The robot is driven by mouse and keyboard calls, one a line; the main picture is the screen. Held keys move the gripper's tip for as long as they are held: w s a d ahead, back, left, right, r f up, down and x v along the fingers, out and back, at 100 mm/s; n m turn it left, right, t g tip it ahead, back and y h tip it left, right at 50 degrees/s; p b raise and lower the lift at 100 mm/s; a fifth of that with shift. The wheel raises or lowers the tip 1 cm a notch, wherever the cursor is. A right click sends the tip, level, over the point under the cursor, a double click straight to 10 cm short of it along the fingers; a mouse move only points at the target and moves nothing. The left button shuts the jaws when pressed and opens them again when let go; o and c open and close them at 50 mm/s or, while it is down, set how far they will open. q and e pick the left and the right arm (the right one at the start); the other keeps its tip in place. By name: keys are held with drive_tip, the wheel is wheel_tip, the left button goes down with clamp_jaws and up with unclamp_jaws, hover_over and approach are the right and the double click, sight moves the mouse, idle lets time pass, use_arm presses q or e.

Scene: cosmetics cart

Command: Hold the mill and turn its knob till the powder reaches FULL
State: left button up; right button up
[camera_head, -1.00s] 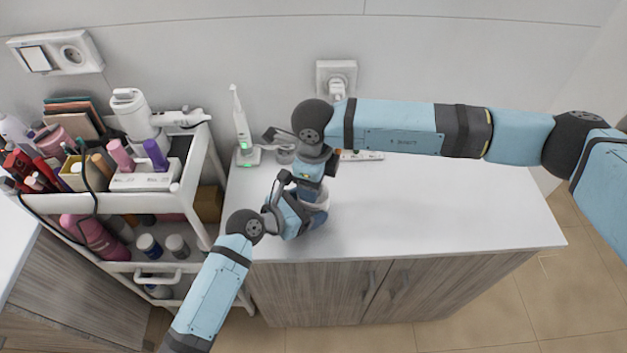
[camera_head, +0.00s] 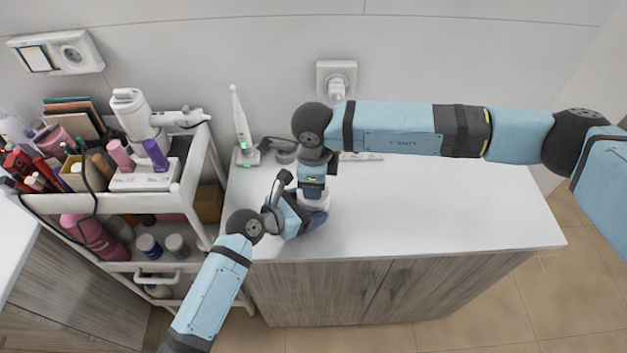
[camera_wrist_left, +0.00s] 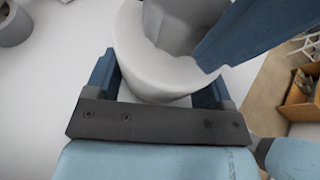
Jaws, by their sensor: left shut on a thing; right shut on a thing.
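The mill is a pale, rounded body (camera_wrist_left: 160,72) in the left wrist view. My left gripper (camera_head: 308,213) is shut on its lower body, with a dark blue finger on each side. In the head view only a small white part of the mill (camera_head: 316,203) shows, over the counter near its front left. My right gripper (camera_head: 314,189) comes down from above and is shut on the mill's top. The knob is hidden by the right gripper. The powder and the FULL mark cannot be seen.
A white counter (camera_head: 430,205) is clear to the right. An electric toothbrush (camera_head: 241,120) on a lit stand and small grey items (camera_head: 285,152) stand behind the grippers. A white cart (camera_head: 190,190) full of cosmetics is at the left. A wall socket (camera_head: 337,80) is behind.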

drive_tip(key=shift+n, duration=0.3)
drive_tip(key=o, duration=0.9)
drive_tip(key=shift+o, duration=0.2)
wheel_tip(320, 180, up, 12)
